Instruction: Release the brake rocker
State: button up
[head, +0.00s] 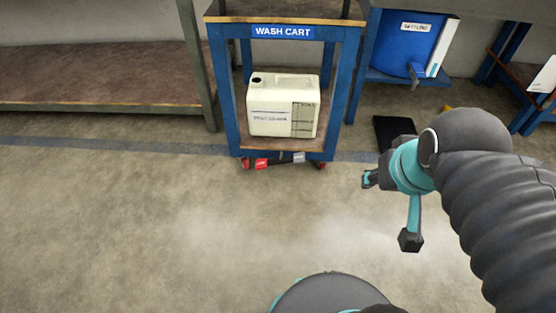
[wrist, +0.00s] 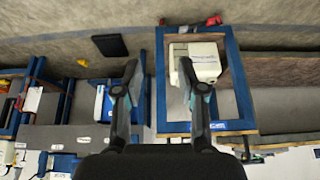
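The wash cart (head: 223,100) is a blue frame with a sign. Under its front edge is a dark rocker bar (head: 280,161) with a red end (head: 261,164) on the left and a pale grey end (head: 299,158) on the right. The red end looks slightly lower. My gripper (head: 390,210) is open and empty, to the right of the cart and apart from it. In the wrist view the cart (wrist: 240,85) appears upside down beyond the spread fingers (wrist: 159,68). A red part (wrist: 214,20) shows at its foot, too small to identify surely.
A pale jug (head: 284,105) stands on the cart's shelf. Small red parts (head: 321,166) sit at the cart's feet. A brown-topped bench (head: 90,75) is at left, a blue container (head: 405,45) at right, and a black mat (head: 393,130) on the floor. The floor before the cart is clear.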

aim_at(299, 158)
jog(key=z, duration=1.1)
jog(key=i, duration=0.7)
jog(key=u, duration=1.25)
